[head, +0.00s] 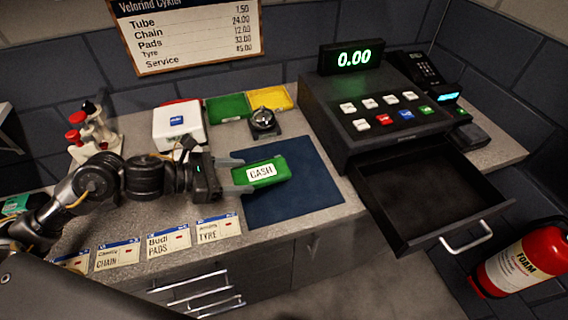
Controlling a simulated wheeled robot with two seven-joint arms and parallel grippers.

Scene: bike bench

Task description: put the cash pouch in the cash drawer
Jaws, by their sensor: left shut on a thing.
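The green cash pouch (272,168), with a white CASH label, is in the fingers of my left gripper (243,175), over the dark blue mat (313,182). The gripper is shut on the pouch's left part. I cannot tell whether the pouch touches the mat. The cash drawer (432,205) is pulled open below the black cash register (385,105), to the right of the pouch. The part of the drawer that shows looks empty. My right gripper is not in view.
A service bell (263,122) stands behind the mat, near green (228,108) and yellow (270,98) trays. A white box (179,125) is behind my left arm. Labelled cards (168,243) line the counter's front edge. A red fire extinguisher (524,262) stands right of the drawer.

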